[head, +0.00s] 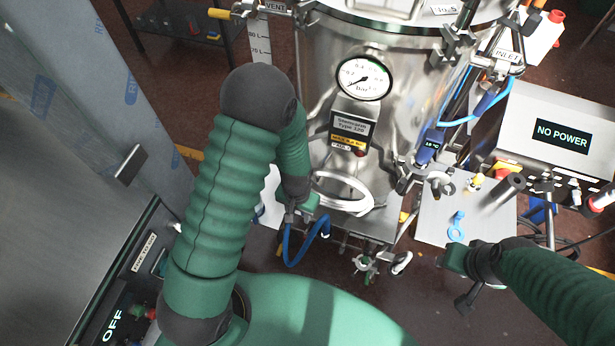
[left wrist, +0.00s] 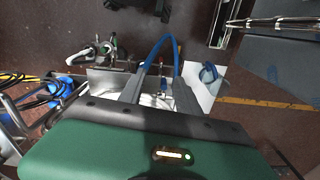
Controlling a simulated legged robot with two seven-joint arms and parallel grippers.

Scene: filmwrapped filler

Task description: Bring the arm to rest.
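My left arm comes in from the left in the head view, bends at a dark elbow and hangs down in front of the steel vessel (head: 405,115). My left gripper (head: 298,216) is low beside the vessel's front.
A round pressure gauge (head: 364,78) and coiled white tubing (head: 343,190) are on the vessel's front. A box reading "NO POWER" (head: 562,135) stands at right, beside a small steel table (head: 432,222). Film-wrapped panels (head: 92,85) and an "OFF" display (head: 111,324) are at left.

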